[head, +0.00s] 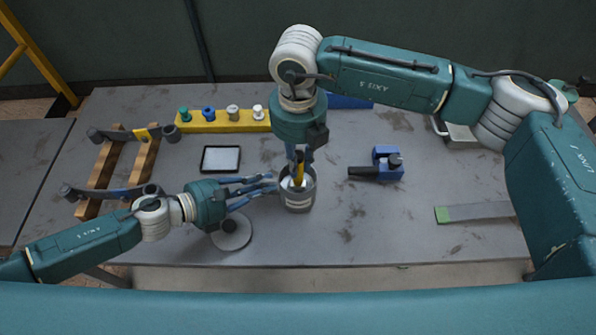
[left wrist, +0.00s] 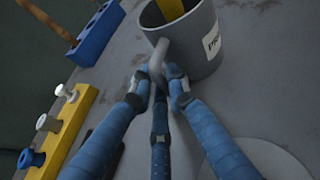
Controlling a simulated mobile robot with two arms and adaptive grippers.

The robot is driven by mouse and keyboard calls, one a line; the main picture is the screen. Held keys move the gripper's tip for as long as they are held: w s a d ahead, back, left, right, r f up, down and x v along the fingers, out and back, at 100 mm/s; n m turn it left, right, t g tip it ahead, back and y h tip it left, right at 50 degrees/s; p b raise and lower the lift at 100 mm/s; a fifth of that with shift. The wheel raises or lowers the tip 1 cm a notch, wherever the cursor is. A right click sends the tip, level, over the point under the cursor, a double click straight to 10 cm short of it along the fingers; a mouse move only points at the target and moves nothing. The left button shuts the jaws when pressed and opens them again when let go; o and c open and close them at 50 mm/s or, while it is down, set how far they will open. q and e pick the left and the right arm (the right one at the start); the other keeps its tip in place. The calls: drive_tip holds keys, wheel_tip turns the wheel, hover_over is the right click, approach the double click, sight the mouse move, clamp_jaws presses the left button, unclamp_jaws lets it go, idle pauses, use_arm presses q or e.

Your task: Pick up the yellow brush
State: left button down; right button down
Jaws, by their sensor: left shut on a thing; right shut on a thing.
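A grey can (head: 298,203) stands on the table near the middle. In the left wrist view the can (left wrist: 205,55) shows a white label and a side handle (left wrist: 157,62). The yellow brush (head: 299,176) stands in the can with its handle up; a small part of it shows in the left wrist view (left wrist: 170,9). My right gripper (head: 300,160) points down over the can and is shut on the brush's upper end. My left gripper (head: 274,184), also in the left wrist view (left wrist: 160,78), is shut on the can's handle. The brush's lower end is hidden.
A yellow strip with several coloured pegs (head: 222,127) and a tablet (head: 221,158) lie behind the left arm. A grey disc (head: 231,240) lies under the left gripper. A blue clamp (head: 387,162) and a green-ended metal strip (head: 480,211) lie right.

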wheel_tip(320, 180, up, 10)
drive_tip(key=shift+r, duration=0.1)
drive_tip(key=c, duration=2.2)
unclamp_jaws()
clamp_jaws()
use_arm(q)
drive_tip(key=c, duration=1.6)
unclamp_jaws()
drive_tip(key=v, duration=1)
drive_tip(key=shift+s+f, duration=0.1)
drive_tip(key=shift+f, duration=0.1)
drive_tip(key=shift+v, duration=1.05)
